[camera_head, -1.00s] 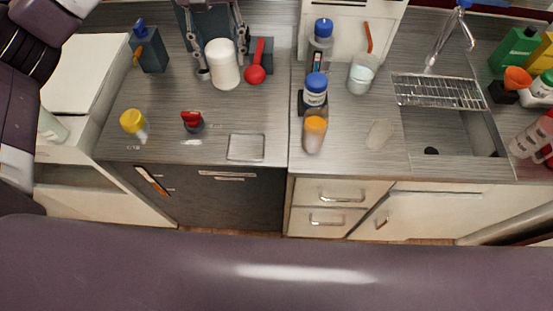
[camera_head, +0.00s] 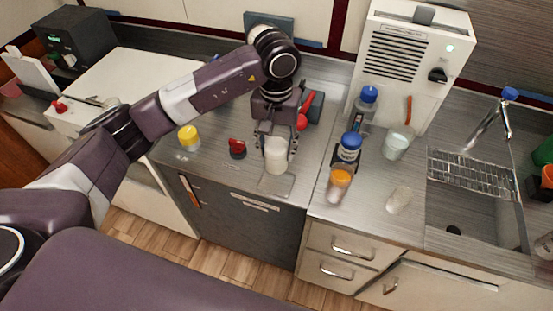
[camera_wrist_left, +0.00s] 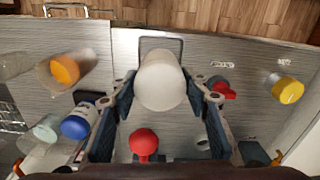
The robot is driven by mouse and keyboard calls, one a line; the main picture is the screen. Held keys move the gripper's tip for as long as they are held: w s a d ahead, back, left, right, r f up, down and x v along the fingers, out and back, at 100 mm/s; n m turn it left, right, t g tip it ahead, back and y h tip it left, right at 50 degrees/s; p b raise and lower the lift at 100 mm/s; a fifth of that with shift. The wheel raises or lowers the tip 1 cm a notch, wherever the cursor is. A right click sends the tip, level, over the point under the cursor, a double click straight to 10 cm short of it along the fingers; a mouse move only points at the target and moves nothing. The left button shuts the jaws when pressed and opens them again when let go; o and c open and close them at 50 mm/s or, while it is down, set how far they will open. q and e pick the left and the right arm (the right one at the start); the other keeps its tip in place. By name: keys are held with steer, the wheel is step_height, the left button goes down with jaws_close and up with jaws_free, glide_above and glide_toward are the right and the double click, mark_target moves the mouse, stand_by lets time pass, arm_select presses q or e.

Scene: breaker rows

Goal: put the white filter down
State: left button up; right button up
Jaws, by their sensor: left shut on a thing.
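The white filter (camera_head: 277,155) is a plain white cylinder, upright between the fingers of my left gripper (camera_head: 275,143). The gripper is shut on it, with one finger on each side. In the left wrist view the filter (camera_wrist_left: 160,82) fills the space between the fingertips (camera_wrist_left: 162,92). A square metallic plate (camera_head: 274,187) lies on the counter just in front of the filter; the filter covers part of the plate (camera_wrist_left: 174,43) in the left wrist view. I cannot tell whether the filter's underside touches anything. My right gripper is not in view.
A red-topped item (camera_head: 237,148) and a yellow-capped jar (camera_head: 188,137) stand left of the filter. A red scoop (camera_head: 303,122) is behind. The sink (camera_head: 460,215) is far right.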

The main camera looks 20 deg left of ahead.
mark_target(276, 165)
arm_select(q)
step_height(276, 165, down, 3)
steer(key=shift+w+p, duration=0.1)
steer(key=shift+p, duration=0.2)
step_height(276, 165, down, 4)
steer(key=shift+r+p, duration=0.2)
steer(key=shift+p, duration=0.45)
steer(key=shift+f, duration=0.1)
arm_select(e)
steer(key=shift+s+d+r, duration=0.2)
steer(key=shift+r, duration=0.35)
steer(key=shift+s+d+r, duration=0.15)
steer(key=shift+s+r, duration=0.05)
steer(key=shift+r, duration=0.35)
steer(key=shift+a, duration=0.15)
arm_select(q)
steer(key=shift+f+b, duration=0.15)
steer(key=shift+b, duration=0.15)
steer(key=o, duration=1.2)
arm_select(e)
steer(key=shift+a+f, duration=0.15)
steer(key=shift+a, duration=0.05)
